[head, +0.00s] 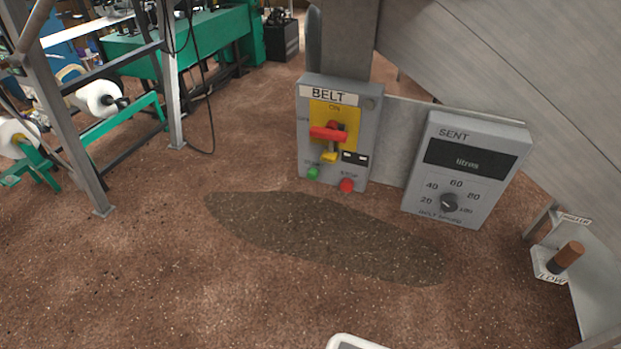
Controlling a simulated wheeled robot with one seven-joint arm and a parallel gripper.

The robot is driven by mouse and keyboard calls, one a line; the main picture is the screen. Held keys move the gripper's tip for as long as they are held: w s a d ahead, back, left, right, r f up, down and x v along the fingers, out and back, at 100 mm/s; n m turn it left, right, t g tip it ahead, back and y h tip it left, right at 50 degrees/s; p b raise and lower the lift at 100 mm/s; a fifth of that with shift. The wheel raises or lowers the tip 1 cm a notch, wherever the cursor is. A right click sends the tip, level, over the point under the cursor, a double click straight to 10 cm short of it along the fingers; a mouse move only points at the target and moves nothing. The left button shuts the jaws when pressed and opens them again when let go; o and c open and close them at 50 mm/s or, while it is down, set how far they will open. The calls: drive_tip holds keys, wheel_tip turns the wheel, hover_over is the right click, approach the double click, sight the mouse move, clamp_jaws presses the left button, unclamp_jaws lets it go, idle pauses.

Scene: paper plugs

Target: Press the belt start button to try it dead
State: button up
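A grey control box (369,150) labelled BELT hangs in the upper middle of the head view. The green start button (313,173) is at its lower left, with a red stop button (347,185) to the right. A red switch handle (328,133) lies roughly level across a yellow plate, with ON marked above and OFF to the left. A small yellow piece (330,157), perhaps a padlock, hangs just under the handle. Nothing covers the green button. My gripper is not in view.
A grey SENT box (467,168) with a dark display and speed dial (449,203) is to the right. A brown-handled lever (566,256) stands at far right. A dark patch (320,235) lies on the brown floor. A pale rim (352,342), unidentified, shows at the bottom edge.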

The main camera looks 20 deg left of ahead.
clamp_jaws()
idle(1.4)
